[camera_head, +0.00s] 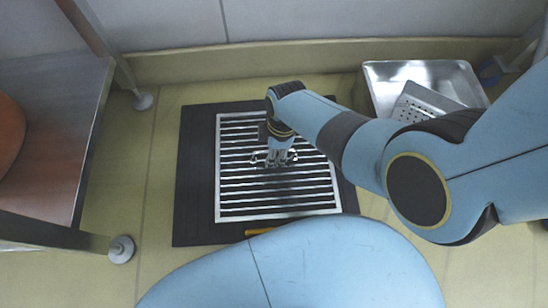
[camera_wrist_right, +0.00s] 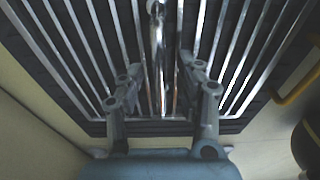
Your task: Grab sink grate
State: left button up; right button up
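The sink grate (camera_head: 235,190) is a silver frame of parallel slats. It lies flat on a dark square base (camera_head: 195,180) on the floor. The right wrist view shows its slats (camera_wrist_right: 95,40) and a shiny bar, apparently a handle (camera_wrist_right: 157,45), running up the middle. My right gripper (camera_head: 274,158) is over the middle of the grate, pointing down. In the right wrist view my right gripper (camera_wrist_right: 163,75) has its fingers apart, one on each side of the bar. I cannot tell whether they touch it. My left gripper is out of view.
A metal basin (camera_head: 462,75) with a perforated tray (camera_head: 412,103) leaning in it stands at the back right. A metal table (camera_head: 55,120) is at the left, its feet on the floor. A yellow piece (camera_head: 260,231) lies at the base's front edge. A wall runs behind.

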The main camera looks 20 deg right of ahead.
grip_shut()
dwell(0.6)
